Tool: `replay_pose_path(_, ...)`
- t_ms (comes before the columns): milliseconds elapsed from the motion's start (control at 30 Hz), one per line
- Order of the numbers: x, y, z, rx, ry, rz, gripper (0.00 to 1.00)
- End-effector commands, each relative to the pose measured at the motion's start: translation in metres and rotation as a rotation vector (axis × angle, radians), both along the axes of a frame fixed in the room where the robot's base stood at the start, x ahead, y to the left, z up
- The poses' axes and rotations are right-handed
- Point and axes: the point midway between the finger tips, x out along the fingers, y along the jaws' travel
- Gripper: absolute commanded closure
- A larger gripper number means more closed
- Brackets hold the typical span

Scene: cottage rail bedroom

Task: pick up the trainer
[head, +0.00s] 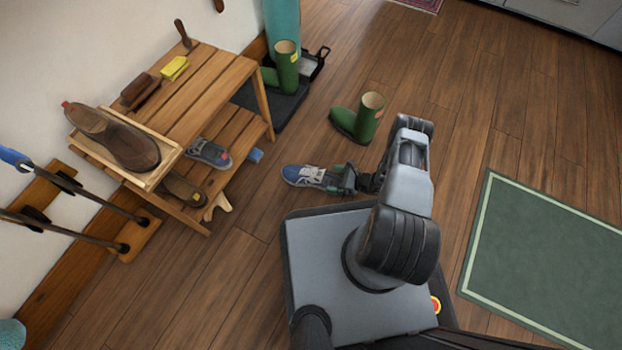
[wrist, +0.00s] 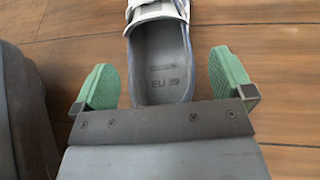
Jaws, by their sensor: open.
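A blue-grey trainer (head: 304,174) with white parts lies upright on the wooden floor, just in front of my base in the head view. In the wrist view the trainer (wrist: 160,60) shows its open collar and insole, with its heel hidden by my gripper's body. My gripper (wrist: 163,85) is open, with one green pad on each side of the trainer's heel end and a gap on both sides. In the head view my gripper (head: 343,176) is low at the trainer's right end. A second similar trainer (head: 209,153) rests on the bench's lower shelf.
A wooden bench (head: 215,85) with brushes and a brown shoe (head: 115,138) stands at left. A green boot (head: 358,118) stands on the floor behind my gripper; another (head: 287,68) stands on a dark tray. A green rug (head: 545,260) lies at right.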

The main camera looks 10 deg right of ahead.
Motion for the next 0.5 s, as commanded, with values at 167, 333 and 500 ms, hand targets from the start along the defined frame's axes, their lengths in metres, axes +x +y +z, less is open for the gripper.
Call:
replay_pose_path(167,0.0008,0.0020,-0.0006,0.000,0.001,0.000,0.01)
replay_pose_path(333,0.0007,0.0019,-0.0005,0.000,0.001,0.000,0.06)
replay_pose_path(500,0.0007,0.0018,-0.0005,0.000,0.001,0.000,0.23)
